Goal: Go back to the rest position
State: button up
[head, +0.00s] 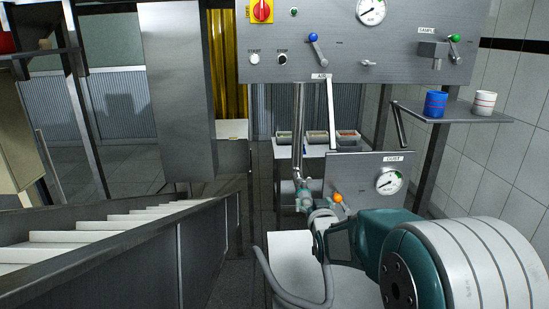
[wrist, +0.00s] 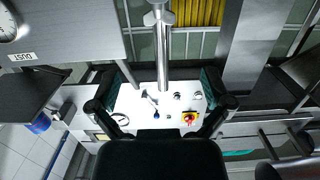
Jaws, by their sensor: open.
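My gripper (wrist: 163,82) is open in the wrist view. Its two dark fingers stand wide apart at left and right, with nothing held between them. Beyond them show the control panel (wrist: 140,104) and a metal pipe (wrist: 163,55), and I see no contact with either. In the head view my teal and white arm reaches from the lower right toward the small dust panel (head: 356,172). The arm's far end is small there, near the foot of the pipe (head: 299,130), and finger detail is hard to make out.
The large control panel (head: 350,62) hangs above, with a blue-knobbed lever (head: 313,38) and red switch (head: 262,10). An orange knob (head: 337,198) is close to my arm. A shelf (head: 470,110) holds a blue cup (head: 435,104) and white cup (head: 484,103). A conveyor (head: 120,245) runs left.

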jog(key=s+g, duration=1.1)
jog(key=s, duration=2.7)
